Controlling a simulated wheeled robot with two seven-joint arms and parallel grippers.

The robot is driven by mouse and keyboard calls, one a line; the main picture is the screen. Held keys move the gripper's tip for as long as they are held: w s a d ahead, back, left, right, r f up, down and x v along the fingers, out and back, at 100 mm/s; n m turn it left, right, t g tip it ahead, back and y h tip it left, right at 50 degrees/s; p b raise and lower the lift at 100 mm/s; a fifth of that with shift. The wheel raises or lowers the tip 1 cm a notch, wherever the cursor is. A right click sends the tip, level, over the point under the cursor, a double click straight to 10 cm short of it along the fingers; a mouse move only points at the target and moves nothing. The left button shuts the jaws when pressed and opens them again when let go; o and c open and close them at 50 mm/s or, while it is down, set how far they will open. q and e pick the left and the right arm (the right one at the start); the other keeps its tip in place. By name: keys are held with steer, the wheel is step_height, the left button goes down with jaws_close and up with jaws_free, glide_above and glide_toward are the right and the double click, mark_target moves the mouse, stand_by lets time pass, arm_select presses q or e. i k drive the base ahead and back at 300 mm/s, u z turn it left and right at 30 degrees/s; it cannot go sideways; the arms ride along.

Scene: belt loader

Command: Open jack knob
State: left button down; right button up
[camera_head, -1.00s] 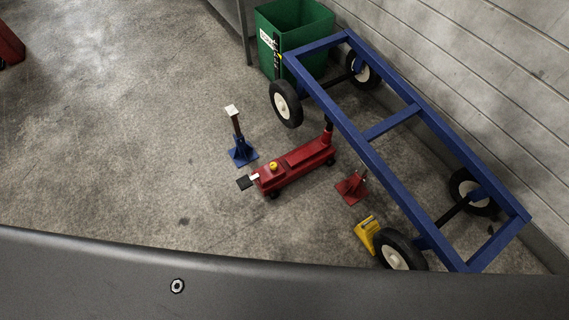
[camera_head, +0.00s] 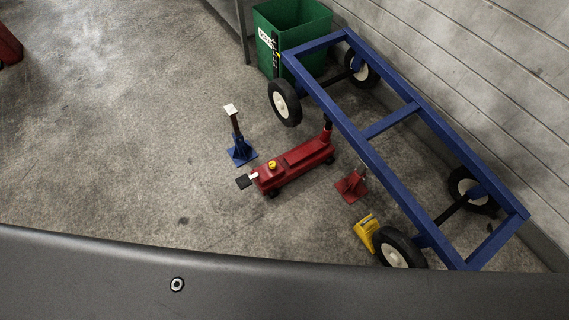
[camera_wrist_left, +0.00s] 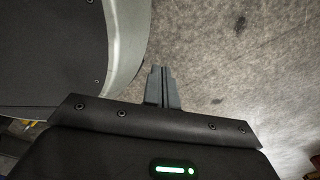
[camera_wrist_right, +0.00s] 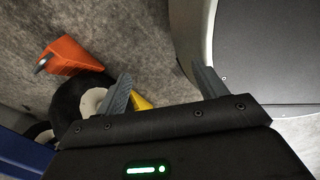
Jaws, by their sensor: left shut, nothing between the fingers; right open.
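The red floor jack (camera_head: 293,166) lies on the concrete floor in the head view, partly beside the blue cart frame. Neither gripper shows in the head view. My left gripper (camera_wrist_left: 161,72) is shut and empty in the left wrist view, over bare floor and apart from the jack. My right gripper (camera_wrist_right: 160,80) is open and empty in the right wrist view, with a wheel and yellow chock beyond its fingers. The knob is not visible in either wrist view.
A blue wheeled cart frame (camera_head: 345,119) stands along the wall. A blue stand (camera_head: 241,150), a red stand (camera_head: 352,187) and a yellow chock (camera_head: 366,232) surround the jack. A green bin (camera_head: 306,20) is behind. An orange-red object (camera_wrist_right: 72,57) shows at right wrist.

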mark_target(273, 165)
steer(key=z, duration=0.25)
steer(key=i, duration=0.95)
steer(key=z, duration=0.35)
